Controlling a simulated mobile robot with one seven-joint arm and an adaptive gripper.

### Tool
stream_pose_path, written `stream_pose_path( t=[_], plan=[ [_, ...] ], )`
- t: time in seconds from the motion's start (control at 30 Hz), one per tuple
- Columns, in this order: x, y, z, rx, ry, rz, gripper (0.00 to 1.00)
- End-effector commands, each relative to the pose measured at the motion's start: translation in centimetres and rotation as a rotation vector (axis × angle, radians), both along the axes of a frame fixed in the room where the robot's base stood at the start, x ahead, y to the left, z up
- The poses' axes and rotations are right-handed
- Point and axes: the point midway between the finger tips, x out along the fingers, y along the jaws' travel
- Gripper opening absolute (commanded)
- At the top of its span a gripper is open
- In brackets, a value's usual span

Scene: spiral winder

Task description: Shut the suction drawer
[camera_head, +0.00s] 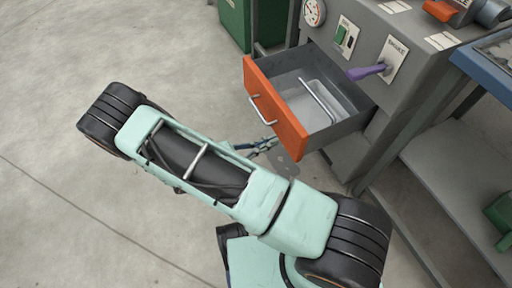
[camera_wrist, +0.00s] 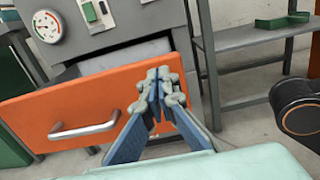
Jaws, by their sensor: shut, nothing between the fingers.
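The suction drawer (camera_head: 274,107) is pulled out of the grey machine, with an orange front and a metal bar handle (camera_head: 263,109). A pale tray with a handle lies inside it. In the wrist view the orange front (camera_wrist: 95,98) faces me, with its handle (camera_wrist: 84,130) at the lower left. My gripper (camera_wrist: 160,85) is shut and empty, in front of the right part of the drawer front. I cannot tell whether the fingertips touch it. In the head view my gripper (camera_head: 262,147) is small, partly behind my arm, on the near side of the drawer.
The grey machine (camera_head: 372,45) carries a gauge (camera_head: 314,12), a green switch (camera_head: 346,36) and a purple brake lever (camera_head: 367,71). A green cabinet (camera_head: 235,22) stands behind the drawer. A grey shelf (camera_head: 450,185) is at the right. The floor at the left is clear.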

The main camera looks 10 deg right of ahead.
Motion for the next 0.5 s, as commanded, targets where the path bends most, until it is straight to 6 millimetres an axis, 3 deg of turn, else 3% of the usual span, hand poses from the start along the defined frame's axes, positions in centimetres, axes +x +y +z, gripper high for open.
stream_pose_path(
  t=[0.2,0.5],
  plan=[
    [1.2,-3.9,-0.2,-0.001,0.0,-0.002,0.0],
    [1.9,-5.8,0.0,0.0,-0.001,0.001,0.0]
  ],
)
